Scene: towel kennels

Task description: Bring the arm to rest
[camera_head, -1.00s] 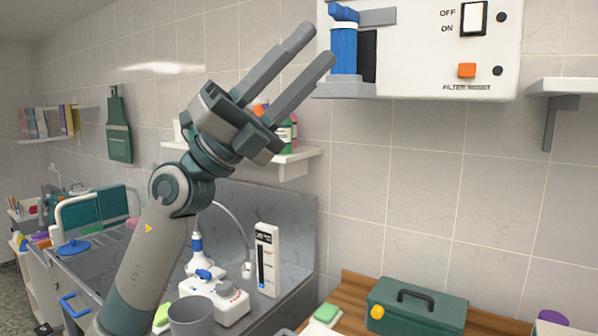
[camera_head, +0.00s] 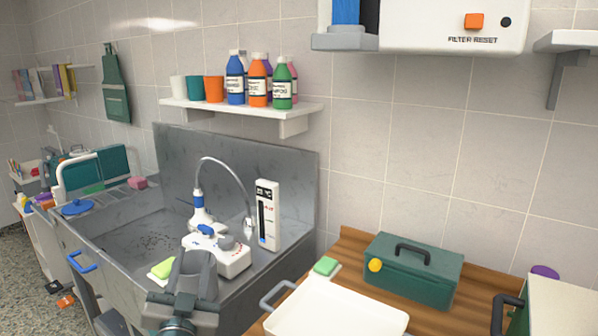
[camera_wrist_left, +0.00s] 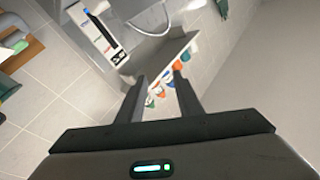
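My left gripper (camera_head: 195,258) is low in the head view, in front of the white device on the sink's front edge, with its fingers pointing away from me. In the left wrist view, its two fingers (camera_wrist_left: 160,72) stand apart with nothing between them; the shelf bottles show far beyond. The left gripper is open and empty. A grey shape around its fingers in the head view is hard to tell apart from them. My right gripper is in neither view.
The metal sink (camera_head: 110,240) lies left, with a white device (camera_head: 235,262) and a gauge (camera_head: 267,215) beside it. A white tray (camera_head: 335,312) and green toolbox (camera_head: 413,270) sit on the wooden counter. Bottles stand on the wall shelf (camera_head: 240,107).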

